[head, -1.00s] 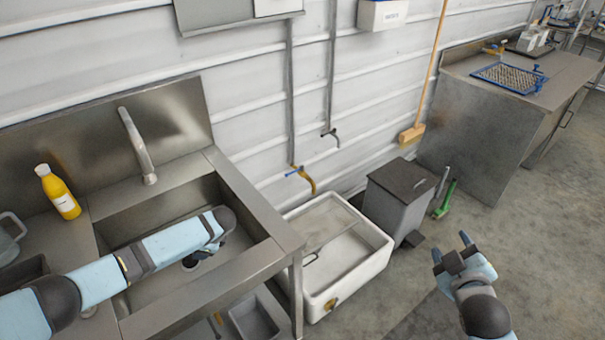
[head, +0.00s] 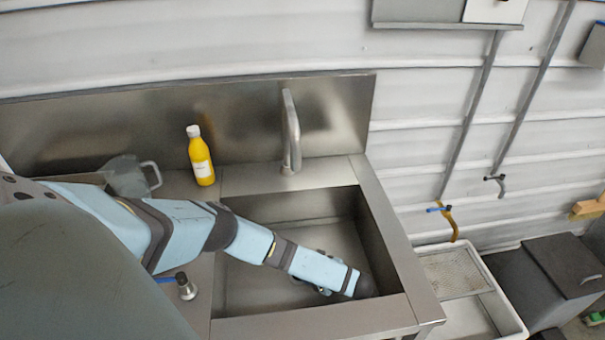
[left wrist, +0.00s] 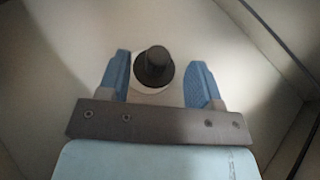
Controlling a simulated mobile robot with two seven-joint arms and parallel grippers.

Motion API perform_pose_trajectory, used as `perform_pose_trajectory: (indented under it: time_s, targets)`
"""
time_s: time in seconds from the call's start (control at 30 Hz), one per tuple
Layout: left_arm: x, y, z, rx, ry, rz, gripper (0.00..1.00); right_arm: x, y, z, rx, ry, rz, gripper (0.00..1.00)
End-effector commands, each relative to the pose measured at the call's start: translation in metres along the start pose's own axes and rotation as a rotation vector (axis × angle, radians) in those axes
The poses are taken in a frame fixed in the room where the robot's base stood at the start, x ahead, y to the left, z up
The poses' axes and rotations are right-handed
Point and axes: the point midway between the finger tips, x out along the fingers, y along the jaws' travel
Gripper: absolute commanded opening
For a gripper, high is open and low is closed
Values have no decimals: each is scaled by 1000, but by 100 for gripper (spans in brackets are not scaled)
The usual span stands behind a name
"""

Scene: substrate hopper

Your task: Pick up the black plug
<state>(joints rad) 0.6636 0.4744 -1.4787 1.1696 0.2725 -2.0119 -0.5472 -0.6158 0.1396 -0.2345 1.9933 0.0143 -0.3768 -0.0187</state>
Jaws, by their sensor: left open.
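The black plug (left wrist: 155,66) shows in the left wrist view as a dark round knob on a wider dark base, with a pale round piece under it. It stands in the sink basin (head: 240,290). My right gripper is out of view.
A tall faucet (head: 291,135) rises behind the basin. A yellow bottle (head: 201,160) and a clear jug (head: 128,177) stand on the counter at left. The basin's steel walls surround my left gripper.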

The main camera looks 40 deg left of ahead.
Motion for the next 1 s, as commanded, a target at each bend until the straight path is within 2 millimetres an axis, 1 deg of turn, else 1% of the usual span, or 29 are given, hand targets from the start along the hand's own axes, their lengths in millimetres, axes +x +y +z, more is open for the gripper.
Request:
perform_pose_trajectory:
  time_s: [0.03, 0.17, 0.37, 0.43, 0.5, 0.73, 0.77, 0.8, 0.87, 0.9, 1.0]
  targets:
    - [7, 0, -4, -1, 0, 1, 59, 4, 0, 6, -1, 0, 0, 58]
    - [15, 0, -4, 0, 0, 0, 59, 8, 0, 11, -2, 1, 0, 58]
    - [40, 1, -11, 0, 0, 1, 59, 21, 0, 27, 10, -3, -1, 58]
    - [49, 1, -5, -1, 0, 0, 59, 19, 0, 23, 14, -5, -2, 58]
    - [56, 1, -5, 0, -1, 0, 59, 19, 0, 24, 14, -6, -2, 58]
    - [59, 1, -4, 0, 1, -1, 59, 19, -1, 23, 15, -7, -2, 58]
    - [59, 1, -4, 0, 1, -1, 57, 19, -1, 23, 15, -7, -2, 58]
    - [59, 1, -4, 0, 1, -1, 47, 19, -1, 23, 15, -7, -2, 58]
    - [59, 1, -4, 0, 1, -1, 34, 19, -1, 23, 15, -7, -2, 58]
    - [59, 1, -4, 0, 1, -1, 24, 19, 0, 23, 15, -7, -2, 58]
    - [59, 1, -5, 0, 1, -1, 2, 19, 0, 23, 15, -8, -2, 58]
